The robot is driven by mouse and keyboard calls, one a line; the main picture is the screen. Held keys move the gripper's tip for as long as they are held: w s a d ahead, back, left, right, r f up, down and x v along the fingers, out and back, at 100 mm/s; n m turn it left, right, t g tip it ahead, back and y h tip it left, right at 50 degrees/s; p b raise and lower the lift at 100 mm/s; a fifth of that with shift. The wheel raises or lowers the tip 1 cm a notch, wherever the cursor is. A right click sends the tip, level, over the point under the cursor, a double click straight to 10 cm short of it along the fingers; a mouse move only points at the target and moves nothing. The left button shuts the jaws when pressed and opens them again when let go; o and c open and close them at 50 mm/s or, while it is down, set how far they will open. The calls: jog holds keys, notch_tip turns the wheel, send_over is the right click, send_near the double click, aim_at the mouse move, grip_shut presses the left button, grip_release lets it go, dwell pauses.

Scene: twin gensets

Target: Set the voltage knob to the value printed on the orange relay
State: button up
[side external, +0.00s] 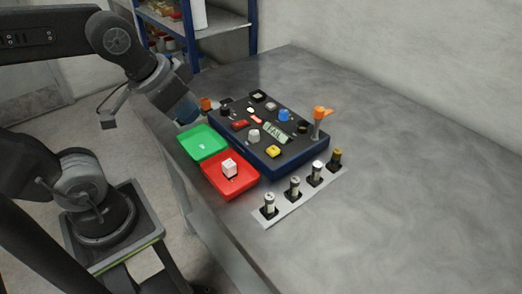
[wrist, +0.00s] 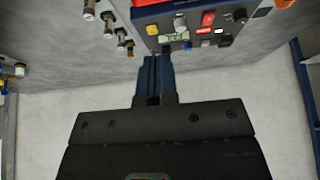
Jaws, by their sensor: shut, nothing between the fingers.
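My gripper (side external: 184,108) hangs at the left edge of the table, beside the dark blue control panel (side external: 290,165). Its blue fingers are shut and empty in the wrist view (wrist: 152,76). A small orange block (side external: 206,103), perhaps the orange relay, is just right of the gripper; no printed value is readable. The panel carries a white knob (side external: 253,135), a blue knob (side external: 284,115) and a lit display (side external: 275,132). I cannot tell which is the voltage knob, and the display is too small to read.
A green tray (side external: 190,146) and a red tray (side external: 212,182) holding a white block (side external: 229,166) sit before the panel. Several cylindrical parts stand on a pale strip (side external: 282,216). An orange-topped post (side external: 320,114) rises at the panel's right. The table's right side is clear.

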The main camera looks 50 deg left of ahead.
jog(key=shift+o, duration=1.4)
jog(key=shift+s+f, duration=0.3)
jog(key=shift+s, duration=0.15)
jog(key=o, duration=1)
jog(key=shift+c, duration=0.2)
jog(key=n+g+y, duration=0.4)
jog(key=n, duration=1)
send_over(205, 100)
jog(key=s+d, duration=0.2)
jog(key=d, duration=0.3)
notch_tip(205, 100, down, 6)
jog(key=x, duration=0.7)
jog(key=shift+w+a+f, duration=0.3)
jog(key=shift+x, duration=2.95)
